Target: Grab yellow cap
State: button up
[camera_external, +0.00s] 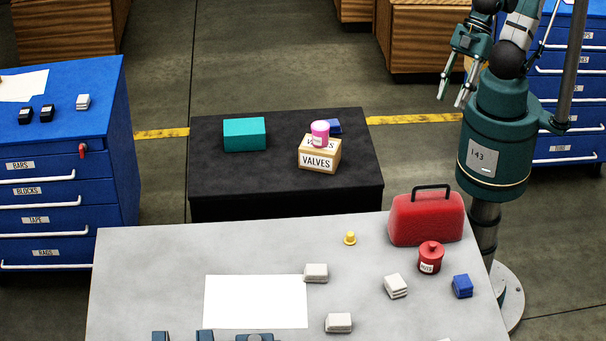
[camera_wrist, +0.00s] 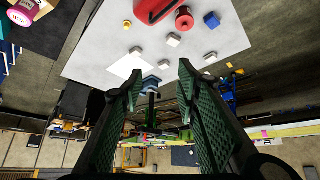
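The yellow cap (camera_external: 350,238) is small, with a wider rim at its base, and stands on the light grey table (camera_external: 150,270) left of the red case. It also shows in the wrist view as a small yellow spot (camera_wrist: 127,24) near the top. My gripper (camera_external: 454,98) is raised at the upper right in the external view, well above and apart from the cap. In the wrist view its two green padded fingers (camera_wrist: 158,92) are spread wide with nothing between them.
A red case (camera_external: 427,217), a red pot (camera_external: 430,258), a blue block (camera_external: 462,286) and several pale blocks (camera_external: 396,286) stand near the cap. A white sheet (camera_external: 255,302) lies at the front. A black table (camera_external: 230,185) behind holds a VALVES box (camera_external: 316,160). Clear tabletop lies left of the cap.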

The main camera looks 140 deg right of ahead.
jog(key=shift+w, duration=0.1)
dwell(0.3)
jog(key=m+g+h+b, duration=0.3)
jog(key=m+g+b, duration=0.3)
jog(key=m+b, duration=0.6)
send_over(351, 233)
jog(key=a+p, duration=0.2)
notch_tip(351, 233, down, 35)
jog(key=m, duration=0.1)
jog(key=shift+s+m, duration=0.3)
jog(key=shift+s, duration=0.1)
jog(key=shift+x, duration=1.3)
jog(key=shift+f, duration=0.1)
jog(key=shift+b+x, duration=0.3)
jog(key=shift+x, duration=2.25)
